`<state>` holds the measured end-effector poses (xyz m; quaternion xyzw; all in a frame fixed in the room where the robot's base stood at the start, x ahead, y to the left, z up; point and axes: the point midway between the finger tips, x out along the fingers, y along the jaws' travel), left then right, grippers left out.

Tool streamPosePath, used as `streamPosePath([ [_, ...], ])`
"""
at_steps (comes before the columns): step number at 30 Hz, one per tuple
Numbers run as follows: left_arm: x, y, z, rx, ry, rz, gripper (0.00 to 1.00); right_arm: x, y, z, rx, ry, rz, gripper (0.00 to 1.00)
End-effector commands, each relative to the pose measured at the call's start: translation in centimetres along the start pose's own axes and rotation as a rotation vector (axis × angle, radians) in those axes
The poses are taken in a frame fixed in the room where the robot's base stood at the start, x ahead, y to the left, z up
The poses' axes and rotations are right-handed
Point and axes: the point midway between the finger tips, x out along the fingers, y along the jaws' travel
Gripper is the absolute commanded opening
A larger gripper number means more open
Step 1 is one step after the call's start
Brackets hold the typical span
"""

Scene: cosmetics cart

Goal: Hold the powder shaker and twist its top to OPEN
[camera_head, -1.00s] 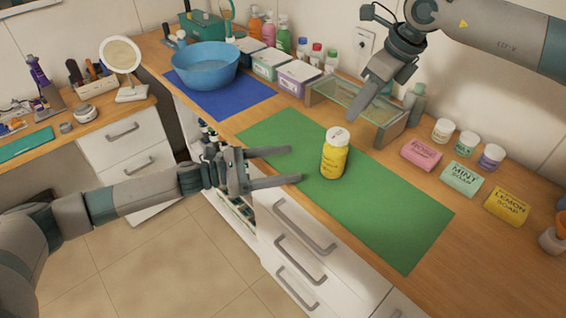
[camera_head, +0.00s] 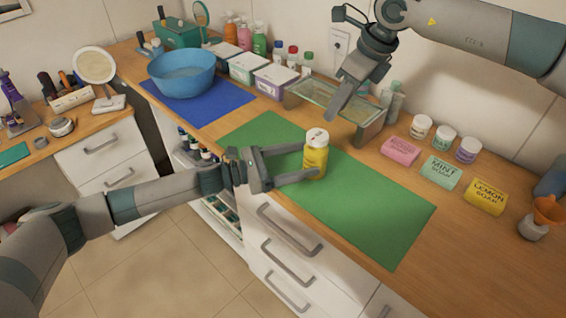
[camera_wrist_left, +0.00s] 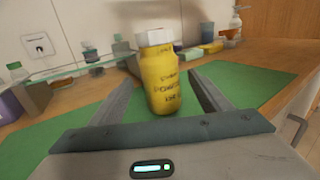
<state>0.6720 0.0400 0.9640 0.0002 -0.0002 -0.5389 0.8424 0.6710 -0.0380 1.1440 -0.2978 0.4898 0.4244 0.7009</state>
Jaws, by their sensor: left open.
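The powder shaker (camera_head: 315,158) is a yellow bottle with a white top (camera_head: 317,137). It stands upright on the green mat (camera_head: 380,213). My left gripper (camera_head: 302,163) is open, with its fingers level with the shaker and reaching to either side of it. In the left wrist view the shaker (camera_wrist_left: 161,80) shows between the two fingers, with dark lettering on its front and gaps on both sides. My right gripper (camera_head: 335,105) points down above the back of the mat, near the glass shelf; its fingers overlap, so its opening is unclear.
A glass-topped stand (camera_head: 340,108) is behind the mat. Rose, mint and lemon soaps (camera_head: 441,172) and several small jars (camera_head: 444,138) stand to the right. A blue bowl (camera_head: 182,75) sits on a blue mat at the left. The mat's right part is clear.

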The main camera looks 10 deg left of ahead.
Motion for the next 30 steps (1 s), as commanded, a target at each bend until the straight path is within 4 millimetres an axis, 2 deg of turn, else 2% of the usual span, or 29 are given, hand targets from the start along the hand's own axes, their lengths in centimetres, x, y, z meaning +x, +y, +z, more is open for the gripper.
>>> streamPosePath([
  [9, 5.2, 0.0, 0.0, 0.000, 0.000, -0.001, 0.71, 0.0, 0.0, 0.0, 0.000, 0.000, 0.000, 0.31],
  [15, 7.2, 0.0, 0.0, -0.001, 0.000, -0.001, 0.71, 0.0, 0.0, 0.0, 0.000, 0.000, 0.000, 0.31],
  [29, 7.9, 0.0, 0.0, -0.001, 0.000, 0.000, 0.71, 0.0, 0.0, 0.0, 0.000, 0.000, 0.000, 0.31],
  [30, 7.9, 0.0, 0.0, -0.001, 0.000, 0.000, 0.61, 0.0, 0.0, 0.0, 0.000, 0.000, 0.000, 0.31],
])
